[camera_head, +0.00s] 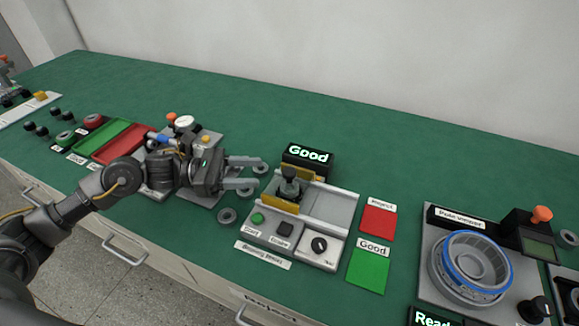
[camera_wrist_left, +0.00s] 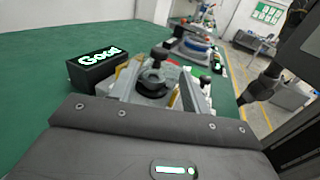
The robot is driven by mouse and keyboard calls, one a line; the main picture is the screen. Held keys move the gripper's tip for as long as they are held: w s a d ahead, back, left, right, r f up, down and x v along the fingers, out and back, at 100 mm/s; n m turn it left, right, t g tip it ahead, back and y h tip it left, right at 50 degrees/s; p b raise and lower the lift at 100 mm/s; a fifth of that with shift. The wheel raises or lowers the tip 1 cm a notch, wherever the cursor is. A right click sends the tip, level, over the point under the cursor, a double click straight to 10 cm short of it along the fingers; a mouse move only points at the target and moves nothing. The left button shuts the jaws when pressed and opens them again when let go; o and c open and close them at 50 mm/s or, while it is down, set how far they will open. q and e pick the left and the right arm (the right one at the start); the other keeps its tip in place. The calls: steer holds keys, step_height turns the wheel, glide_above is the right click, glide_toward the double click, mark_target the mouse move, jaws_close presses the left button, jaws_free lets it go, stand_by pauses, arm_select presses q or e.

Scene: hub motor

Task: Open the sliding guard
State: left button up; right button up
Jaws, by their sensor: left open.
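The test station (camera_head: 322,222) stands in the middle of the table, with a lit "Good" display (camera_head: 307,156) behind it. Yellow edge pieces (camera_head: 283,204), which look like part of its sliding guard, stand at the left end of its rails, around a dark knobbed part (camera_head: 290,188). The dark part also shows in the left wrist view (camera_wrist_left: 153,79). My left gripper (camera_head: 257,174) is open and empty, left of the guard and apart from it, its fingers pointing right. A dark arm shape at the right of the wrist view seems to be my right arm; its jaws are unclear.
Red (camera_head: 378,219) and green (camera_head: 368,268) pads lie right of the station. A fixture with a blue ring (camera_head: 476,262) stands farther right. Another station and trays (camera_head: 123,142) are at left. The table behind is clear.

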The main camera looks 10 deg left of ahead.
mark_target(290, 170)
arm_select(q)
steer(key=p+x, duration=0.1)
steer(key=x, duration=0.5)
steer(key=shift+d+r+p, duration=0.2)
steer(key=shift+d+p, duration=0.1)
steer(key=shift+p, duration=0.05)
steer(key=shift+x, duration=0.95)
steer(key=shift+w+d+f+p, duration=0.1)
steer(key=shift+d+f+p, duration=0.1)
steer(key=shift+d+p, duration=0.15)
arm_select(e)
steer(key=s, duration=0.1)
steer(key=s+d, duration=0.1)
steer(key=s, duration=0.1)
steer(key=s+d, duration=0.1)
steer(key=s, duration=0.1)
steer(key=shift+s, duration=0.1)
steer(key=shift+f, duration=0.1)
arm_select(q)
jaws_close()
